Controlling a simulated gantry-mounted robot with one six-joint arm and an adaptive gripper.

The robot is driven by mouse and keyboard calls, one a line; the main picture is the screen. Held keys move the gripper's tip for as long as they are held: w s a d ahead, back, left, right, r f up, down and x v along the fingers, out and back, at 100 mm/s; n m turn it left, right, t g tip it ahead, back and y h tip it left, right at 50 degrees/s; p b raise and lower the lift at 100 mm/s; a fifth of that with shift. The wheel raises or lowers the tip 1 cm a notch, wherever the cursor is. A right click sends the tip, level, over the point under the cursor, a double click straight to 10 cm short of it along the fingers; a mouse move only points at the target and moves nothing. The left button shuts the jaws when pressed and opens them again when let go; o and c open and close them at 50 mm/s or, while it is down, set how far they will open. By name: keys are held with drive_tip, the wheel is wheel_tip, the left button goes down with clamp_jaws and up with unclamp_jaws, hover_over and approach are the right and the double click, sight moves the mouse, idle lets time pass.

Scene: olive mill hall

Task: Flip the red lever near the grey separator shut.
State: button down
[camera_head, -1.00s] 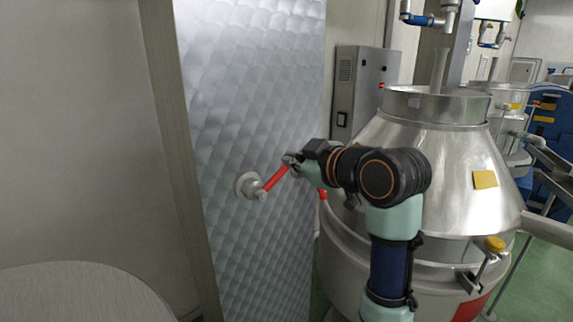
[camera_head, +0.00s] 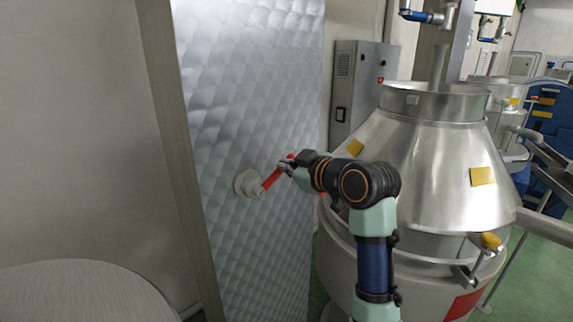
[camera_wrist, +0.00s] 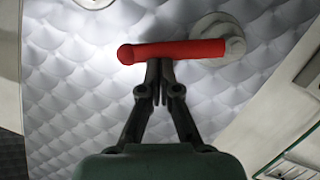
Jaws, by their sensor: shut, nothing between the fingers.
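The red lever (camera_head: 271,180) sits on a round grey mount (camera_head: 247,184) on a quilted metal panel. In the head view it slants up and to the right from its mount. In the wrist view the red lever (camera_wrist: 180,51) lies nearly level across the picture, its mount at the right. My gripper (camera_head: 286,167) is at the lever's outer half. In the wrist view my gripper (camera_wrist: 160,68) has its fingertips together just below the lever, at or very near its side, with nothing between them. Whether they touch cannot be told.
A large steel cone-topped vessel (camera_head: 428,150) stands right of my arm. A grey control box (camera_head: 362,85) is on the wall behind. A round metal surface (camera_head: 80,290) is at the lower left. A second round fitting (camera_wrist: 93,2) shows at the wrist view's top edge.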

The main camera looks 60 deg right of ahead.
drive_tip(key=shift+s+d+f+m+y+p, duration=0.2)
drive_tip(key=shift+d+f+m+y+p, duration=0.1)
drive_tip(key=shift+d+f+m+p, duration=0.3)
drive_tip(key=shift+s+d+f+m+t+y+p, duration=0.1)
drive_tip(key=shift+d+f+m+t+y+p, duration=0.2)
drive_tip(key=shift+f+m+p, duration=0.45)
drive_tip(key=shift+s+d+f+m+y+p, duration=0.1)
drive_tip(key=shift+f+m+y+p, duration=0.35)
drive_tip(key=shift+m, duration=0.4)
